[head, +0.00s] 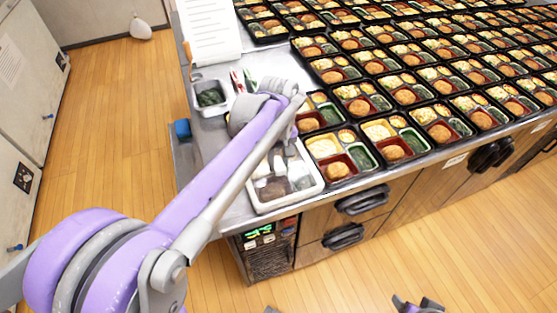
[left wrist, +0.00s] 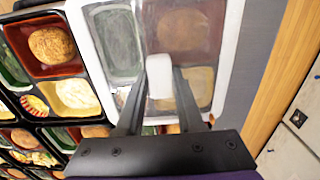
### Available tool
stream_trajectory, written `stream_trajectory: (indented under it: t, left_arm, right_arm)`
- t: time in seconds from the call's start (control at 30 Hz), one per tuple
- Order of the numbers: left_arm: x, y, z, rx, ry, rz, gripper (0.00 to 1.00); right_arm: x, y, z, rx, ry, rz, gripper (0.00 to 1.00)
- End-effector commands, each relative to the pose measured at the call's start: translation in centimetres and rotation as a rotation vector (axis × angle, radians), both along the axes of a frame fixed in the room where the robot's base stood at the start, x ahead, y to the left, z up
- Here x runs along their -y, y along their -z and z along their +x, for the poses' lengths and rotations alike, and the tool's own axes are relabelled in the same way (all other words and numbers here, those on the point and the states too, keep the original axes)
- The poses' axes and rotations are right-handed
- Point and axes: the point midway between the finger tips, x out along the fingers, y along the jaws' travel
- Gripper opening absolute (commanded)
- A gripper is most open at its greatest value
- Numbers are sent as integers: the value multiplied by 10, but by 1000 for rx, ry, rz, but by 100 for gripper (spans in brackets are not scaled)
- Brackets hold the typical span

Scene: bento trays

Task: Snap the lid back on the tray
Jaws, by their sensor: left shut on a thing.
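The white-rimmed tray (head: 291,200) sits at the near left corner of the counter. In the left wrist view its white rim (left wrist: 231,45) runs beside a see-through lid (left wrist: 190,32), with compartments of green, brown and yellow showing through. My left gripper (left wrist: 159,80) is shut on the lid's white handle (left wrist: 160,72), above the tray. Whether the lid touches the rim all round cannot be told. In the head view my arm hides much of the lid and the gripper. A purple and dark part at the bottom edge may be my right gripper.
Rows of filled black bento trays (head: 393,148) stand close to the right of the white tray. A small container of dark green food (head: 211,95) and a paper sheet (head: 208,30) lie behind. The counter's front edge is just before the tray.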

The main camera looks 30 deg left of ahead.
Motion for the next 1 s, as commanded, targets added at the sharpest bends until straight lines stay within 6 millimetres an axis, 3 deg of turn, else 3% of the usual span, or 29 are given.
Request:
stream_trajectory:
  t: [0.43, 0.47, 0.6, 0.67, 0.87, 1.0]
  left_arm:
    - [0, 2, 0, 0, 0, 0, 0]
    - [0, 2, 0, 0, 0, 0, 38]
    - [0, 2, 0, 0, 0, 0, 63]
    - [0, 2, 0, 0, 0, 0, 71]
    - [0, 2, 0, 0, 0, 0, 71]
    - [0, 2, 0, 0, 0, 0, 96]
  right_arm:
    - [0, 0, 0, 0, 0, 0, 66]
    - [0, 0, 0, 0, 0, 0, 66]
    - [0, 0, 0, 0, 0, 0, 66]
    - [0, 0, 0, 0, 0, 0, 66]
    - [0, 0, 0, 0, 0, 0, 66]
    - [0, 0, 0, 0, 0, 0, 66]
